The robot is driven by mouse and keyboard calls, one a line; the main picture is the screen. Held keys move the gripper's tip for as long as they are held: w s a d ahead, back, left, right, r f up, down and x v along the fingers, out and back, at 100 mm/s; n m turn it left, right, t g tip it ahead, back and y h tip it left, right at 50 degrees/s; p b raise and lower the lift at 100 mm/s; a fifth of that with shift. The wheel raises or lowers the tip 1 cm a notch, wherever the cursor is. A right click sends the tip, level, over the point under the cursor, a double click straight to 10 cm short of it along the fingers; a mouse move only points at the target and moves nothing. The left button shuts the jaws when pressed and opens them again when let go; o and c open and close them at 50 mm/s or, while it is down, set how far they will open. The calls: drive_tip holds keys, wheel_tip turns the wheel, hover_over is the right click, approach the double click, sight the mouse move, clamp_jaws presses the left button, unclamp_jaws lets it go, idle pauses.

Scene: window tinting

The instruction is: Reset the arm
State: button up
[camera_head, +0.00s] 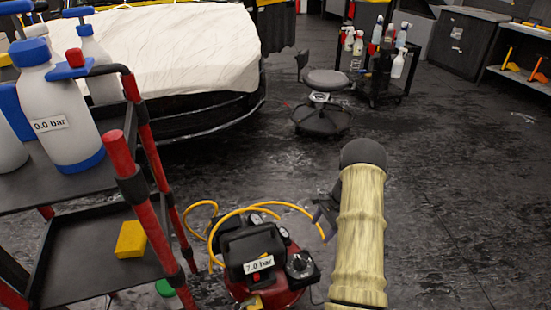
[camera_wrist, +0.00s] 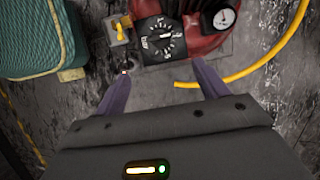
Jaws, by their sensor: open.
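My arm, in a cream ribbed sleeve with a dark rounded joint, reaches down at the lower right of the head view. My gripper (camera_wrist: 161,70) shows in the wrist view as two purple fingers spread apart with nothing between them. In the head view most of the gripper is hidden by the arm; a purple part shows at its left side. The fingers point toward a red compressor (camera_head: 268,270) labelled 7.0 bar. Its black dial (camera_wrist: 160,40) lies ahead of the fingertips in the wrist view, apart from them as far as I can tell.
A yellow hose (camera_head: 285,206) loops around the compressor. A red-posted cart (camera_head: 70,225) with spray bottles (camera_head: 62,120) stands at left. A stool (camera_head: 326,82) and bottle trolley (camera_head: 378,85) stand behind. The floor right of my arm is clear. A teal object (camera_wrist: 40,40) is near the gripper.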

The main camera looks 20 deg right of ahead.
drive_tip(key=s+a+r+n+h, duration=0.25)
drive_tip(key=a+r+n, duration=0.25)
drive_tip(key=a+r, duration=0.3)
drive_tip(key=s+a+r+n+h, duration=0.1)
drive_tip(key=s+a+r+n, duration=0.3)
drive_tip(key=r, duration=0.5)
drive_tip(key=s+a+r+n+t, duration=0.2)
drive_tip(key=s+a+r+n, duration=0.2)
drive_tip(key=s+a, duration=0.15)
drive_tip(key=s+a+r+n+t, duration=0.1)
drive_tip(key=s+a+r+n, duration=0.35)
drive_tip(key=s, duration=0.25)
wheel_tip(320, 180, up, 26)
drive_tip(key=p, duration=2.7)
drive_tip(key=shift+a+h, duration=0.2)
drive_tip(key=shift+h, duration=0.25)
drive_tip(key=shift+f, duration=0.1)
